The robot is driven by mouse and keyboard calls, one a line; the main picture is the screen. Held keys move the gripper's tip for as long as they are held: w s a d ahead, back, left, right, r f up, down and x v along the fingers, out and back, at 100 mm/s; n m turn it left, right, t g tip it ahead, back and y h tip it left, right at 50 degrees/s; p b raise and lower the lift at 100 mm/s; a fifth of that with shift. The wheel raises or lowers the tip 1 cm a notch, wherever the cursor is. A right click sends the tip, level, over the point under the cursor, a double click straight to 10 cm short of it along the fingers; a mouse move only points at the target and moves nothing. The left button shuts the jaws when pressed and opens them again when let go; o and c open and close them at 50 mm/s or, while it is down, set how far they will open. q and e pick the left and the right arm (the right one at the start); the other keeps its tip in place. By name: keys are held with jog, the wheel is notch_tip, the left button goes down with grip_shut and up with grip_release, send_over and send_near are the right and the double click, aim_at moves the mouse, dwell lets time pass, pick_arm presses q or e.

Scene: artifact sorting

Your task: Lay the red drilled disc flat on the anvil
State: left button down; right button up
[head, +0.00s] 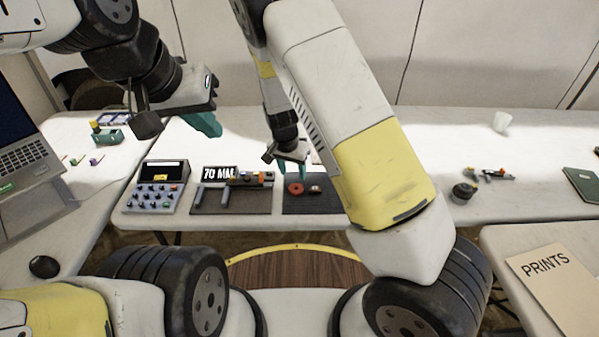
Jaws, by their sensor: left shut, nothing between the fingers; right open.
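The red drilled disc (296,188) lies on a dark mat (290,207) at the middle of the far table. A small dark and reddish piece (315,189) lies just right of it. My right gripper (293,172) is open, pointing down close above the disc; its teal fingers partly hide that area. I cannot tell if they touch the disc. A measuring device (236,184) with a "70 MM" display stands on the neighbouring dark base; its anvil cannot be told apart for sure. My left gripper (209,125) is shut and empty, raised above the table at left.
A grey button box (160,187) stands left of the measuring device. My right arm covers the table right of the mat. Farther right are a dark round object (464,191), a small tool (490,175) and a white cup (501,121). A laptop (25,150) is at far left.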

aim_at(295, 185)
jog(key=x, duration=0.7)
jog(key=shift+s+f, duration=0.15)
jog(key=shift+f, duration=0.3)
jog(key=shift+c, duration=0.4)
grip_shut()
jog(key=shift+r, duration=0.1)
